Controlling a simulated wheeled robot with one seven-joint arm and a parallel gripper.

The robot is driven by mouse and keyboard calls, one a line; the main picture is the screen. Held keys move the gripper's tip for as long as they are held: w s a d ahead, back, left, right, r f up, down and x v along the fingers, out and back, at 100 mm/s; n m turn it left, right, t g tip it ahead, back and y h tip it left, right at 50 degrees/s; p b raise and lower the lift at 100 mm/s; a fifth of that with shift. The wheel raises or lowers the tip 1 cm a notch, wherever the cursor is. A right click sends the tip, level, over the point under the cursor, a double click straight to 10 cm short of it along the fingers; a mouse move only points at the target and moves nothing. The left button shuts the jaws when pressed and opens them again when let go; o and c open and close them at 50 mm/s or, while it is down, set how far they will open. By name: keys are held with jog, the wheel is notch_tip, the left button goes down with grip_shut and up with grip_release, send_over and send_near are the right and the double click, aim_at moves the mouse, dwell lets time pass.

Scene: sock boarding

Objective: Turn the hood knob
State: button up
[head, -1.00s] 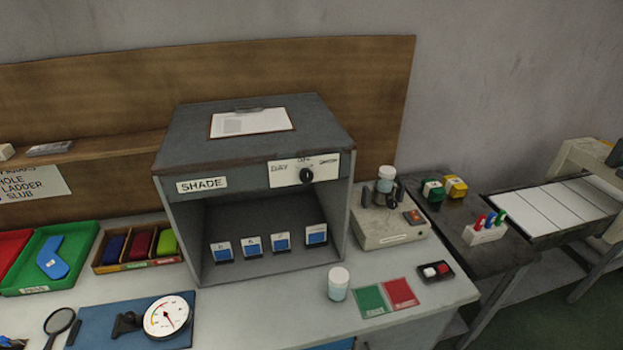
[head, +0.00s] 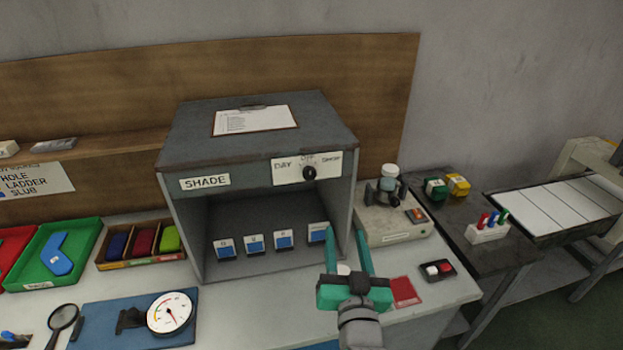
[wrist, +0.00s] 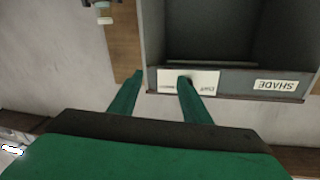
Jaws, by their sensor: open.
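The hood is a grey box (head: 262,130) with a SHADE label, standing on the table against a wooden board. Its black knob (head: 310,173) sits on a white plate (head: 288,172) marked DAY, OFF and SHOP at the front's upper right. My gripper (head: 345,232) is open and empty, its green fingers pointing toward the hood, below and right of the knob in the head view. In the wrist view, which is upside down, my gripper (wrist: 160,78) has one finger overlapping the white plate (wrist: 205,82). The knob is mostly hidden there behind that fingertip.
Blue swatch blocks (head: 254,243) stand inside the hood. A grey device (head: 395,222) with a jar on it stands to the right. A dial gauge (head: 170,313) and green tray (head: 45,255) lie left. A red card (head: 404,292) lies beside my gripper.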

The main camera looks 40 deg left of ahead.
aim_at(310, 174)
jog(key=a+r+n+g+y, duration=0.25)
jog(key=a+r+n, duration=0.2)
jog(key=r, duration=0.25)
jog(key=x, duration=0.7)
jog(key=s+x, duration=0.1)
jog(key=x, duration=0.2)
jog(key=shift+w+a+r, duration=0.1)
jog(key=shift+w+a, duration=0.1)
jog(key=shift+a, duration=0.35)
jog(key=c, duration=1)
